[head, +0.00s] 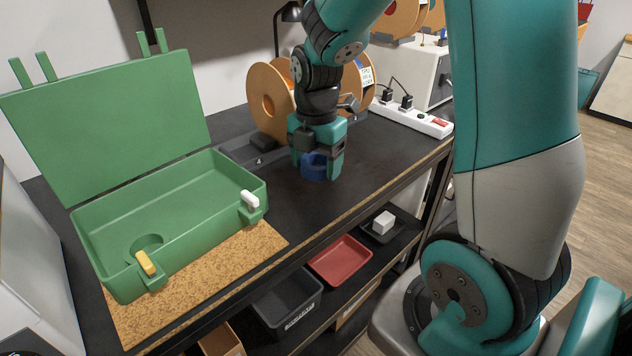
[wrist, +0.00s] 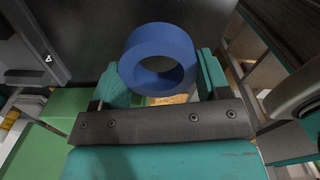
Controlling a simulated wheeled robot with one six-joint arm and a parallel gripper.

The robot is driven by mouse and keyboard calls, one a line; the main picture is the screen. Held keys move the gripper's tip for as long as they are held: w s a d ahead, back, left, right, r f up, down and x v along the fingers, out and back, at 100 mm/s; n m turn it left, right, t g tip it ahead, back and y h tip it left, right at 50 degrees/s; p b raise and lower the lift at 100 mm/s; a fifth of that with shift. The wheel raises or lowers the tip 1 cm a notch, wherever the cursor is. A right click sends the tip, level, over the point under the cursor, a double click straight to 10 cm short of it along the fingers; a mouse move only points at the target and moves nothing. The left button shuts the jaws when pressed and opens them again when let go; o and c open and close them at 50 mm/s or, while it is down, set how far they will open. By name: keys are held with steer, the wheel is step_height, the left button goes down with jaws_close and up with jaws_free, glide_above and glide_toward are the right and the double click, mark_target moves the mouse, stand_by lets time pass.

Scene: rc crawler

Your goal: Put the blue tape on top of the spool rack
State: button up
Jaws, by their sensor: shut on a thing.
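My gripper (head: 317,165) points down over the dark bench top and is shut on the blue tape (head: 314,170). The tape is a thick blue ring; in the wrist view the blue tape (wrist: 158,38) sits between the two teal fingers with its hole facing the camera. I cannot tell whether its lower edge touches the bench. Large orange-brown spools (head: 268,95) stand behind my gripper along a low dark grey base (head: 240,152) marked 4, which looks like the spool rack. My arm and gripper hide part of it and of the spools.
An open green case (head: 165,215) with a raised lid (head: 105,120) stands at left on a cork mat (head: 200,285). A white power strip (head: 412,118) lies at right before a white box (head: 415,72) with more spools above. Trays, including a red one (head: 340,260), fill the lower shelf.

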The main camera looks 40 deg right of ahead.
mark_target(317, 193)
steer(key=shift+f, duration=2.4)
steer(key=shift+f, duration=0.15)
steer(key=o, duration=0.9)
